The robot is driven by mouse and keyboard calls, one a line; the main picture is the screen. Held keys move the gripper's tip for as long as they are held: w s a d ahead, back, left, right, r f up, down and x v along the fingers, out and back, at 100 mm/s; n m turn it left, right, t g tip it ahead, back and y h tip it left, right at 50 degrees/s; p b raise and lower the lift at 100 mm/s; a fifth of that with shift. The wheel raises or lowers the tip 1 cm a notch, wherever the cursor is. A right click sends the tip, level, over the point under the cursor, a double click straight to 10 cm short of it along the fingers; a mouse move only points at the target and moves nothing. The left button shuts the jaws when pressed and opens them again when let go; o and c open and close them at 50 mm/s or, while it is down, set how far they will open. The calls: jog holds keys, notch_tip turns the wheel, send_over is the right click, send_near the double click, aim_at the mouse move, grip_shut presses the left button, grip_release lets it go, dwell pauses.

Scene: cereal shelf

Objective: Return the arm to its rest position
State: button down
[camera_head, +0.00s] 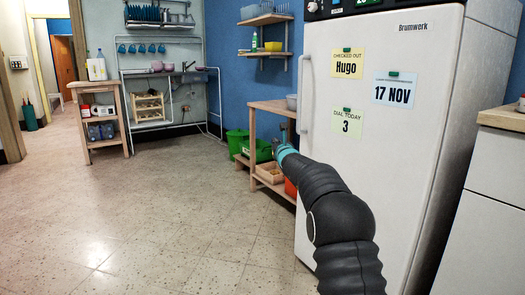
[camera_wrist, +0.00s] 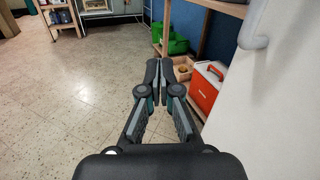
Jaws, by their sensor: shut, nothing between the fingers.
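My arm reaches forward and up from the bottom of the head view, in front of the white fridge (camera_head: 375,120). My gripper (camera_head: 284,130) is at its far end, small in that view, close to the fridge's left edge and the wooden shelf behind. In the wrist view my gripper (camera_wrist: 159,66) points away over the floor. Its fingertips meet and nothing is between them. The wrist view shows the fridge door at the right, apart from the fingers.
A wooden shelf (camera_head: 268,106) stands left of the fridge, with green bins (camera_head: 238,141) beside it. A red and white cooler (camera_wrist: 206,90) sits low on it. A small wooden cart (camera_head: 104,115) stands at the back left. The floor (camera_head: 150,220) at left is clear.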

jog(key=s+a+f+n+g+y, duration=0.2)
jog(key=a+f+n+y, duration=0.15)
jog(key=f+n, duration=0.3)
jog(key=s+a+f+n+g+y+p, duration=0.15)
jog(key=s+a+n+g, duration=0.25)
jog(key=s+n, duration=0.55)
jog(key=s+a+f+n+g+y+p, duration=0.15)
jog(key=s+a+n+g, duration=0.4)
jog(key=s, duration=0.75)
jog(key=s+d+n+g+h+p, duration=0.15)
jog(key=s+d+n, duration=0.25)
jog(key=s, duration=0.8)
jog(key=s+d+n+g+h+p, duration=0.1)
jog(key=s+d+n+h+p, duration=0.2)
jog(key=s, duration=0.9)
jog(key=s+d+n+g+h, duration=0.1)
jog(key=s+d+n+h, duration=0.3)
jog(key=s, duration=0.7)
jog(key=s+d+r+n+t+p, duration=0.1)
jog(key=s+d+r+t+p, duration=0.1)
jog(key=s+r, duration=0.4)
jog(key=shift+s+d+r+p, duration=0.45)
jog(key=shift+s+p, duration=0.15)
jog(key=shift+s, duration=0.15)
